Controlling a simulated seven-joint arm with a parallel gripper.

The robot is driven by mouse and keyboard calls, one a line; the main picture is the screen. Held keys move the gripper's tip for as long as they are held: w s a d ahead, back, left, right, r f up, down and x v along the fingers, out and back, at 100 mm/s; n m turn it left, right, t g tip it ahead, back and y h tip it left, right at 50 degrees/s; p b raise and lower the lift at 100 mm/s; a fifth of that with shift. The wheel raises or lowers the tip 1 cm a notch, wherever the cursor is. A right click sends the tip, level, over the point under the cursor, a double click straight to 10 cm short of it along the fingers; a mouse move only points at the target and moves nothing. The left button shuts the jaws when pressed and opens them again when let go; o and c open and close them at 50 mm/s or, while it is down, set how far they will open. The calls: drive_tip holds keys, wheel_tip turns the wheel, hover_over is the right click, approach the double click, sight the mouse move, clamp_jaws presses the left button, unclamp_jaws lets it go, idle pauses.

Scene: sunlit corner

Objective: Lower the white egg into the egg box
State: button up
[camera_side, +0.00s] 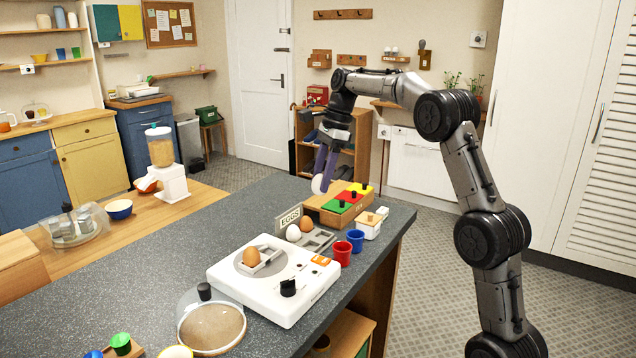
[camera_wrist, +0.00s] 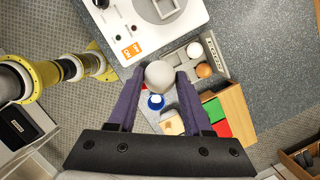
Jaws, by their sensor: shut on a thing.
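My gripper (camera_side: 321,178) is shut on a white egg (camera_side: 317,185), high above the far part of the counter in the side view. In the wrist view the held egg (camera_wrist: 159,77) sits between the two purple fingers (camera_wrist: 158,88). The grey egg box (camera_side: 321,238) stands on the counter beside an EGGS sign (camera_side: 289,218). Another white egg (camera_side: 293,232) and a brown egg (camera_side: 306,224) are in it. In the wrist view the egg box (camera_wrist: 214,47) is up and right of the held egg, apart from it. Its near wells are partly hidden.
A white scale-like device (camera_side: 290,304) holding a brown egg (camera_side: 251,256) is near the box. Red (camera_side: 342,254) and blue (camera_side: 355,240) cups stand right of the box.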

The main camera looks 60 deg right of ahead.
drive_tip(key=w+d+f, duration=0.3)
drive_tip(key=d+f, duration=0.2)
drive_tip(key=d, duration=0.3)
drive_tip(key=shift+w+f, duration=0.25)
drive_tip(key=shift+w, duration=0.1)
drive_tip(key=shift+f, duration=0.1)
idle(0.3)
drive_tip(key=shift+f, duration=3.7)
drive_tip(key=shift+f, duration=2.1)
drive_tip(key=o, duration=0.9)
